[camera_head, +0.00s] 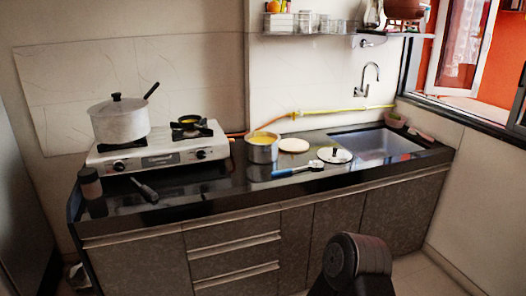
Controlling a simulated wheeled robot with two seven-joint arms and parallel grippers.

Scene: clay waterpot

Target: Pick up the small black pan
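A small dark item with a yellow patch inside (189,121) sits on the right burner of the stove; it may be the small black pan, but it is too small to tell from the burner. A black long-handled item (146,191) lies on the counter in front of the stove; its exact shape is unclear. Neither of my grippers shows in the head view. A dark rounded part of my own body stands at the bottom, right of the middle, away from both items.
A white stove (160,147) bears a large lidded pot (119,124) on its left. A brown jar (90,183) stands at the counter's left end. A metal pot with yellow contents (263,151) and a blue-handled utensil (297,170) are mid-counter. A sink (375,144) is right.

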